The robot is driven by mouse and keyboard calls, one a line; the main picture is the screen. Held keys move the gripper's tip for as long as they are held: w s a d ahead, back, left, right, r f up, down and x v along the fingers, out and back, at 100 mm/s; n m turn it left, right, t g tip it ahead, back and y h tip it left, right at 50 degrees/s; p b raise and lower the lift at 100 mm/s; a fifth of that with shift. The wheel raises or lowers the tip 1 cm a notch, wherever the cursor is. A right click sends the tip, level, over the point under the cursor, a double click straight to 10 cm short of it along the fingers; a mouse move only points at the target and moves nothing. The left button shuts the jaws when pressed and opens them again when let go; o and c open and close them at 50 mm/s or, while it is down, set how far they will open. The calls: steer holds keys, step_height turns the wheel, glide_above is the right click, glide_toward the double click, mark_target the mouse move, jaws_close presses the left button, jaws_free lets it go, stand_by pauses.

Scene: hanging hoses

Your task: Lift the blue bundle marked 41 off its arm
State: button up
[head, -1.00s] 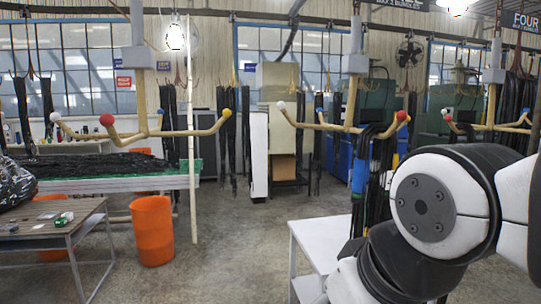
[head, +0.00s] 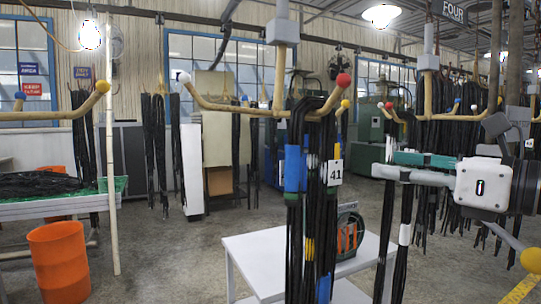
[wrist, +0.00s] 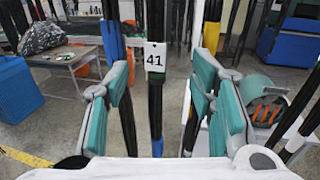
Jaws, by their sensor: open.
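The bundle marked 41 (head: 329,222) is black hoses with a white tag (head: 335,172) reading 41. It hangs in the head view from a wooden arm (head: 322,108) with a red ball end (head: 343,80). Another hose bundle with a wide blue band (head: 293,168) hangs close to its left. My gripper (head: 385,172) is open and empty, to the right of the tagged bundle and apart from it. In the wrist view the tagged bundle (wrist: 155,100), with blue low down, shows between the spread fingers (wrist: 160,68). The bundle's top is out of that view.
A white table (head: 265,250) with a green and orange machine (head: 348,238) stands below and behind the bundles. Other hoses (head: 388,225) hang close under my gripper. An orange bin (head: 60,262) stands at the left. Open floor (head: 180,250) lies between.

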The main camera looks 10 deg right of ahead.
mark_target(336, 160)
steer(key=shift+x, duration=6.9)
steer(key=shift+s+a, duration=0.15)
steer(key=shift+c, duration=0.2)
jaws_close()
